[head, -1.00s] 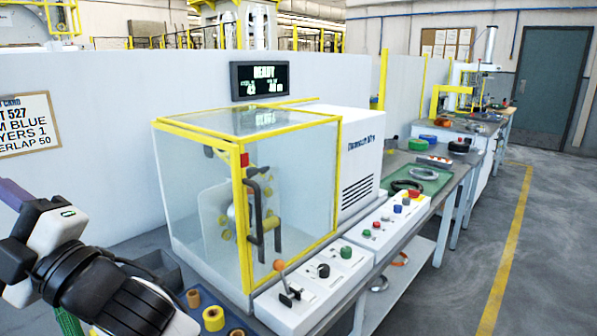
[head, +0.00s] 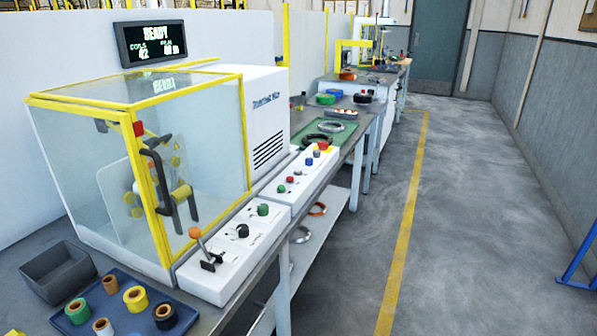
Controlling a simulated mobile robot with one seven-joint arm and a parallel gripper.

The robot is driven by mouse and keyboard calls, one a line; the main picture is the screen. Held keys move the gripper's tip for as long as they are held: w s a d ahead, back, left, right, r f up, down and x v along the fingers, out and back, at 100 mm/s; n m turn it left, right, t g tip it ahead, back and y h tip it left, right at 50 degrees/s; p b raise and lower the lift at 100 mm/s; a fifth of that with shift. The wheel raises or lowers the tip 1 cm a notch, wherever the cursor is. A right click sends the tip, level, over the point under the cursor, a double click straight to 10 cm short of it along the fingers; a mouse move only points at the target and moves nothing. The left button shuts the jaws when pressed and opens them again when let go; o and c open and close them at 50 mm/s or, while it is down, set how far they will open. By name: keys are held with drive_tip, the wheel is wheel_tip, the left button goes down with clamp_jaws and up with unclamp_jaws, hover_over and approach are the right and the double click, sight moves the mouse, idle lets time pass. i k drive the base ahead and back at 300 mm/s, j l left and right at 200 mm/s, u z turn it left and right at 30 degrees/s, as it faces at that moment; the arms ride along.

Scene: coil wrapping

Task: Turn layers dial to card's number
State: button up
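A white control box (head: 225,255) stands in front of the clear machine enclosure (head: 110,165). It carries a lever with an orange ball (head: 195,232), a black knob (head: 242,231) and a green knob or button (head: 263,209). The black knob looks like a dial, but its label and setting are too small to read, so I cannot tell for sure that it is the layers dial. The job card is out of view. My gripper is not in view.
A display (head: 153,43) above the enclosure reads READY. A second control box (head: 300,182) stands farther back. A blue tray (head: 128,330) with several tape rolls and a grey bin (head: 58,272) are at the lower left.

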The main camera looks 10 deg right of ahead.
sight(308, 160)
drive_tip(key=i+l+u, duration=0.1)
drive_tip(key=l, duration=0.25)
drive_tip(key=i+l+u, duration=0.1)
drive_tip(key=i+l, duration=0.2)
drive_tip(key=i+l+u, duration=0.1)
drive_tip(key=l, duration=0.4)
drive_tip(key=i, duration=0.05)
